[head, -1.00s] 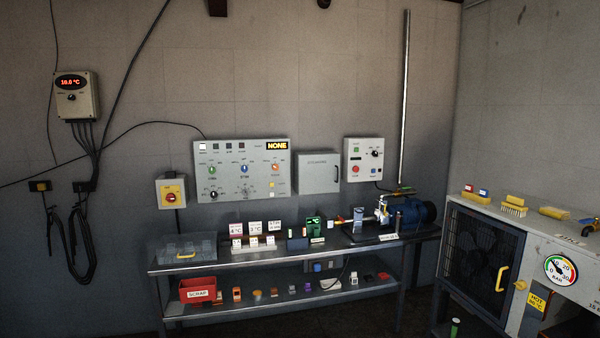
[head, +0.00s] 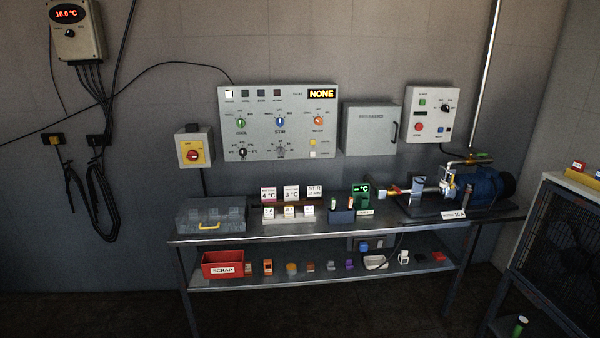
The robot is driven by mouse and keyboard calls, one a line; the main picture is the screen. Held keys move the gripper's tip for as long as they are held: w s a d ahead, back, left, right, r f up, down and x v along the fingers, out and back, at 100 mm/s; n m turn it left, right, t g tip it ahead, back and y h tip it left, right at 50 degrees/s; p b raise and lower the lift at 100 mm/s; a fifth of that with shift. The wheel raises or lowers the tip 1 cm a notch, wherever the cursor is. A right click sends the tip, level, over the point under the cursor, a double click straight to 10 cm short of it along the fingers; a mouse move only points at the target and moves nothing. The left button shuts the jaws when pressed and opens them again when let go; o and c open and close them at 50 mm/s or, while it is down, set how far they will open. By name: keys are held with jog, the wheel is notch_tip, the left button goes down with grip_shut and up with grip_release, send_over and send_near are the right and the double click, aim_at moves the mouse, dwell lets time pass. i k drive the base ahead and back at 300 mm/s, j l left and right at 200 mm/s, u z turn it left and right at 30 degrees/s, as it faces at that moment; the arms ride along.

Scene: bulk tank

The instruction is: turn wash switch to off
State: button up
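The grey control panel (head: 237,152) hangs on the back wall above the bench. It has a row of three coloured knobs: a green one (head: 241,122), a blue one (head: 280,121) and an orange one (head: 319,121) at the right. The orange knob appears to be the wash switch, but its label is too small to read surely. Its handle looks tilted, while the green and blue ones look nearly upright. A display (head: 321,94) on the panel reads NONE. My gripper is not in view.
A metal bench (head: 350,224) stands below the panel, with small signs, a clear box (head: 210,216) and a pump (head: 487,186) on it. A yellow-and-red switch box (head: 193,147) and a breaker cabinet (head: 369,129) flank the panel. A caged unit (head: 560,240) stands at right.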

aim_at(318, 121)
jog(key=i, duration=1.05)
jog(key=i+l+u, duration=0.1)
jog(key=i, duration=0.9)
jog(key=i+l, duration=0.1)
jog(key=i, duration=0.95)
jog(key=j+u, duration=0.05)
